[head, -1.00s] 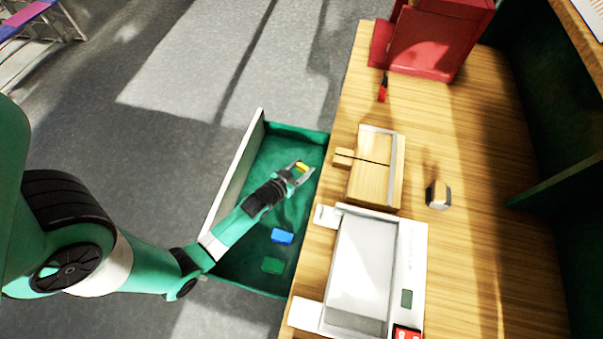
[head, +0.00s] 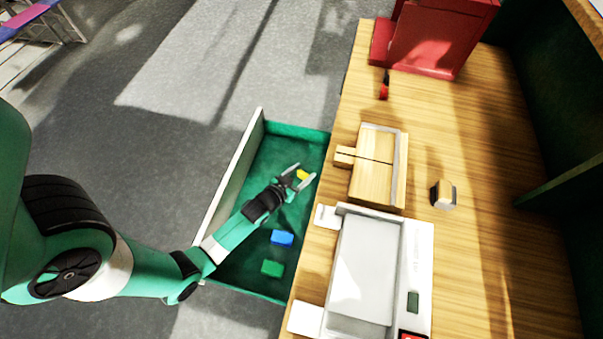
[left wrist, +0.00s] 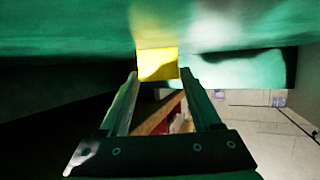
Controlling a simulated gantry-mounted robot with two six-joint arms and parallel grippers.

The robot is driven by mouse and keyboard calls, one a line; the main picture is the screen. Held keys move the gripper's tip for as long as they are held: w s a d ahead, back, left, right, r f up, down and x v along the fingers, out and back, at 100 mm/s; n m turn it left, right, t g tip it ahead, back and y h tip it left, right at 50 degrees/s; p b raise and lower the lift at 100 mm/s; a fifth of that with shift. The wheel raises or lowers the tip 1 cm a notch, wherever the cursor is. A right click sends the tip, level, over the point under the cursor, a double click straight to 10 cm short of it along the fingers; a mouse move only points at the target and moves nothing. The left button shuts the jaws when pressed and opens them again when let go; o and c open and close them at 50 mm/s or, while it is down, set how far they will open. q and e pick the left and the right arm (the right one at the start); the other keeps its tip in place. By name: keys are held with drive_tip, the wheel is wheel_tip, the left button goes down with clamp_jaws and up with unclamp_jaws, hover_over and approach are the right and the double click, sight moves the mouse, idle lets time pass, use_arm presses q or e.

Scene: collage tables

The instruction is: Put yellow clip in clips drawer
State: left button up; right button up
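The yellow clip (head: 303,175) is inside the open green drawer (head: 285,133), near its right side by the table. My left gripper (head: 302,173) reaches into the drawer, its fingers apart on either side of the clip. In the left wrist view the yellow clip (left wrist: 157,64) shows just beyond the spread fingertips (left wrist: 159,72), against the green drawer surface, and it does not look clamped. My right gripper is not in view.
A blue clip (head: 282,238) and a green clip (head: 271,268) lie in the drawer nearer the front. A wooden table (head: 480,230) stands to the right, with a wooden box (head: 372,180), a white device (head: 365,260) and a red object (head: 440,35).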

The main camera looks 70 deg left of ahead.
use_arm(q)
drive_tip(key=shift+o, duration=1.1)
drive_tip(key=shift+s+d+f, duration=0.1)
drive_tip(key=shift+s+f, duration=0.2)
drive_tip(key=shift+f, duration=0.4)
drive_tip(key=shift+s+d+r+p, duration=0.1)
drive_tip(key=shift+s+r+p, duration=0.15)
drive_tip(key=shift+r+p, duration=0.7)
drive_tip(key=p+v, duration=0.1)
drive_tip(key=v, duration=1)
drive_tip(key=shift+w+r, duration=0.1)
drive_tip(key=shift+r, duration=0.1)
